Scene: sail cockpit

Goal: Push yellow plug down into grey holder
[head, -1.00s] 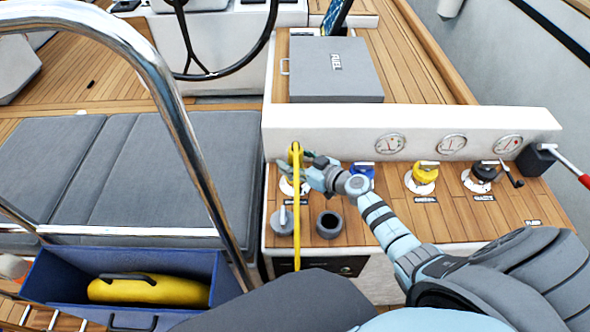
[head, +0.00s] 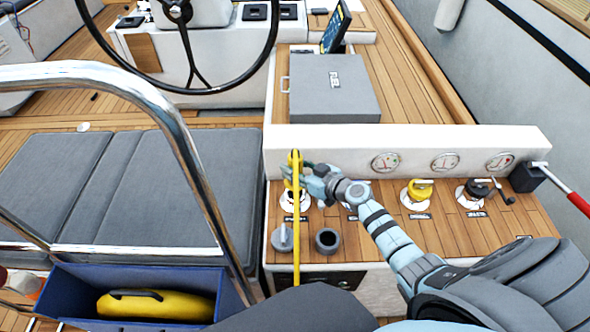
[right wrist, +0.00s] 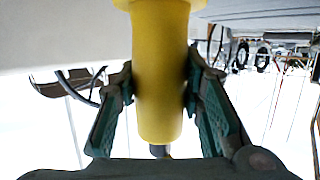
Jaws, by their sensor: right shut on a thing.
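The yellow plug (head: 295,159) is held upright in my right gripper (head: 298,172), above the wooden console top. A yellow cable (head: 296,262) runs straight down from it in the head view. In the right wrist view the plug (right wrist: 160,75) stands between the two green fingers, which close on its sides. A round grey holder (head: 327,239) with a dark open hole stands at the console's front edge, below and right of the plug. Beside it is another grey round fitting (head: 282,240) with a lever on top, partly behind the cable. My left gripper is not in view.
A white upright panel with gauges (head: 445,161) rises behind the console. Yellow (head: 420,191) and black (head: 478,189) fittings stand to the right, with a red-handled lever (head: 577,202) beyond. A steel rail (head: 185,150) curves on the left above a blue bin (head: 226,300).

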